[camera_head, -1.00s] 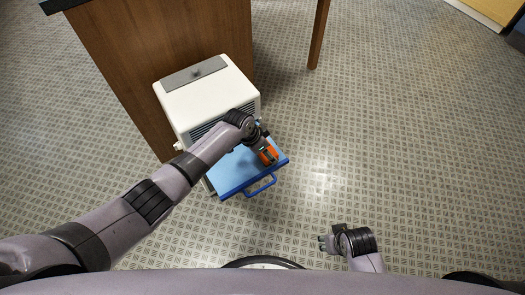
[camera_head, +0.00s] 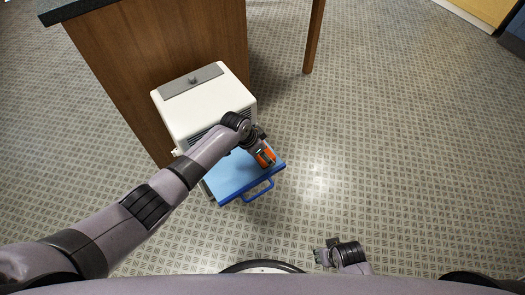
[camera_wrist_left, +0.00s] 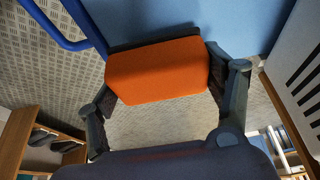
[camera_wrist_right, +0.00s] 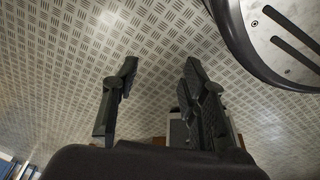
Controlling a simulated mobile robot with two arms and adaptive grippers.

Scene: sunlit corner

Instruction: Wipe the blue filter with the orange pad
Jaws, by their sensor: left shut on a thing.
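The blue filter (camera_head: 229,178) is a flat panel with a blue loop handle (camera_head: 258,190), sticking out at the front of a white appliance. My left gripper (camera_head: 265,158) is shut on the orange pad (camera_wrist_left: 158,71), over the filter's right part. In the left wrist view the pad sits between both fingers, with the filter's blue surface (camera_wrist_left: 240,22) just behind it. I cannot tell for certain whether the pad touches it. My right gripper (camera_head: 318,257) is low and apart from the filter; in the right wrist view its fingers (camera_wrist_right: 158,90) are spread and empty.
The white appliance (camera_head: 213,104) with a grey top strip stands against a brown wooden cabinet (camera_head: 160,45). A wooden leg (camera_head: 314,38) stands to its right. The patterned floor (camera_head: 390,150) to the right is clear.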

